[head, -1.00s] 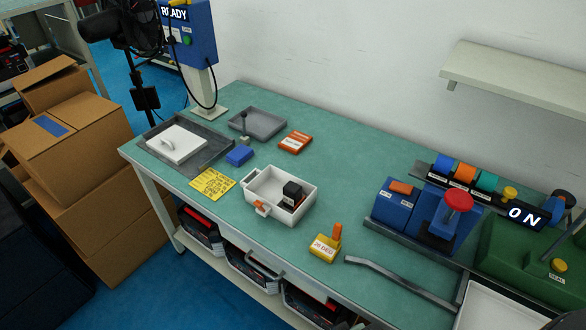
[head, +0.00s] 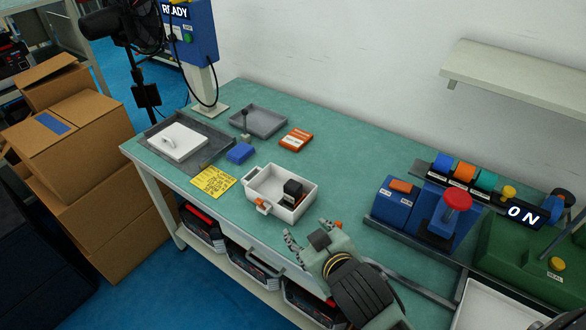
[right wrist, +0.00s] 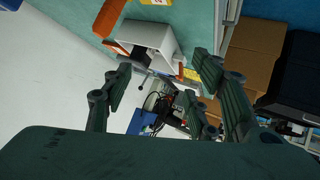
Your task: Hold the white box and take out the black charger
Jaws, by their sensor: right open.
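The white box (head: 283,213) stands open on the green bench, with an orange latch on its near side. The black charger (head: 293,190) stands upright in the box's right part. My right gripper (head: 306,231) is open and empty, just in front and to the right of the box, apart from it. In the right wrist view its spread fingers (right wrist: 163,82) frame the white box (right wrist: 150,36) beyond them. My left gripper is not in view.
A yellow note (head: 213,181), a blue block (head: 240,153) and an orange-red case (head: 296,140) lie behind and left of the box. A blue station with a red knob (head: 457,200) stands to the right.

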